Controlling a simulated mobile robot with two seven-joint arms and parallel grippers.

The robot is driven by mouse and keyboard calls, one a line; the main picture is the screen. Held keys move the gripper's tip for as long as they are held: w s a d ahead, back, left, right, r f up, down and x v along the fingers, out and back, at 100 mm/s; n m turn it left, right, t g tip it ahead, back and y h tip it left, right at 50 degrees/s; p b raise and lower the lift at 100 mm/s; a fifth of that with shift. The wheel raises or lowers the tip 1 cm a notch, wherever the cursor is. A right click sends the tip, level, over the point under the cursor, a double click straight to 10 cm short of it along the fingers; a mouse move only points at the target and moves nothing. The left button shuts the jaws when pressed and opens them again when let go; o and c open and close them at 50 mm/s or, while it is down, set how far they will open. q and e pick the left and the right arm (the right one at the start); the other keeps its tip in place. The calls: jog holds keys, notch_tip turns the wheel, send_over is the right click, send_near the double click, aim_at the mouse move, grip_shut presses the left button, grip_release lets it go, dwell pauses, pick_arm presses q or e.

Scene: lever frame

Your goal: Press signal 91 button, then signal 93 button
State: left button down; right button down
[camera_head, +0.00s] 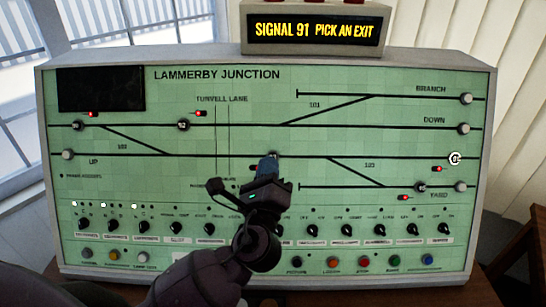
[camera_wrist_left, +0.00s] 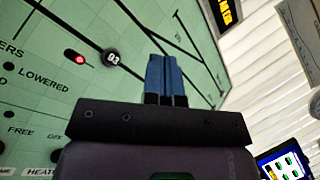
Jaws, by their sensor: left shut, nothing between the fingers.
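The green LAMMERBY JUNCTION panel (camera_head: 130,100) stands upright, and the display (camera_head: 315,29) above it reads "SIGNAL 91 PICK AN EXIT". My left gripper (camera_head: 268,163) is shut and empty, its blue fingertips in front of a dark button (camera_head: 274,155) on the middle track line and partly hiding it. In the left wrist view a dark button (camera_wrist_left: 112,57), apparently labelled 93, shows left of the blue fingertips (camera_wrist_left: 165,62); I cannot tell whether they touch the panel. Other dark signal buttons show at upper left (camera_head: 77,125), upper middle (camera_head: 183,125) and lower right (camera_head: 421,187); their numbers are too small to read.
Pale round buttons (camera_head: 466,98) sit at the track ends, and a white ringed one (camera_head: 455,158) is at right. Red lamps (camera_head: 404,197) glow near the signal buttons. Rows of knobs (camera_head: 345,230) and coloured buttons (camera_head: 363,262) run below. My left arm covers the lower middle.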

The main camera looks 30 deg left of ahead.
pick_arm(q)
jog(key=shift+d+m, duration=0.1)
jog(key=shift+m, duration=0.2)
jog(key=shift+w, duration=0.1)
jog(key=w+a+f+b, duration=0.3)
jog(key=w+f+b, duration=0.1)
jog(key=w, duration=0.2)
jog(key=shift+w+a, duration=0.3)
jog(key=shift+w, duration=0.1)
jog(key=shift+f, duration=0.1)
dwell(1.1)
dwell(0.7)
